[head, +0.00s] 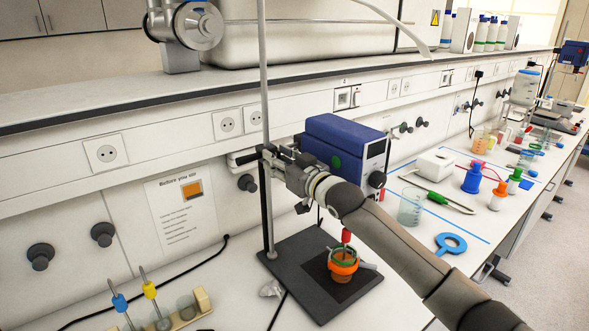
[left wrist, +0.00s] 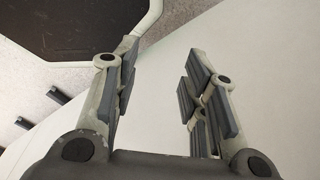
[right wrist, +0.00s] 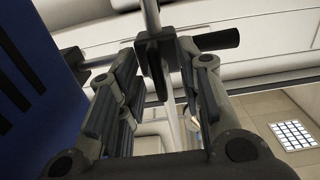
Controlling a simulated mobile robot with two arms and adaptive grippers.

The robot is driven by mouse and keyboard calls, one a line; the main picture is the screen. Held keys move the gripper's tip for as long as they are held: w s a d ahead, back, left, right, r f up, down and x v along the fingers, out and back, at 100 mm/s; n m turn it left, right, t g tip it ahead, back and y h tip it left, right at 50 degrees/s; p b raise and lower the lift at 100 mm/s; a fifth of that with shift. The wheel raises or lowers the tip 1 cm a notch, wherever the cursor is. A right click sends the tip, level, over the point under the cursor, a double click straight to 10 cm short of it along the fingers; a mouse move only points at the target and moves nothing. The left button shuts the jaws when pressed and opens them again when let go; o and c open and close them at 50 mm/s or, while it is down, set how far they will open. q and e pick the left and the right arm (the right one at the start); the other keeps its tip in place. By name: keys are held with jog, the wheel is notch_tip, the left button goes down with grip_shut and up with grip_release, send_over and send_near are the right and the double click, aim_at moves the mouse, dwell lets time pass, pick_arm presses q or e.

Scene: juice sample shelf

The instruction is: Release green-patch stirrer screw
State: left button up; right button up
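The overhead stirrer (head: 345,140) is a blue and white box with a green patch (head: 336,162) on its side. It is mounted beside an upright metal rod (head: 265,110). My right gripper (head: 275,160) is at the rod, left of the stirrer. In the right wrist view a dark clamp piece (right wrist: 154,68) on the rod lies between my open fingers, near their tips. A black cylindrical knob or bar (right wrist: 216,39) sticks out to its right; I cannot tell whether the fingers touch either part. My left gripper (left wrist: 158,75) is open and empty, seen only in the left wrist view.
The stand's black base (head: 300,252) carries an orange-ringed vessel (head: 343,263) below the stirrer. A beaker (head: 411,207), green-handled tool (head: 438,198) and blue ring (head: 451,243) are at right. A rack (head: 190,310) is at front left.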

jog(key=v, duration=1.1)
jog(key=shift+s, duration=0.15)
jog(key=shift+d+f, duration=0.1)
jog(key=shift+d, duration=0.05)
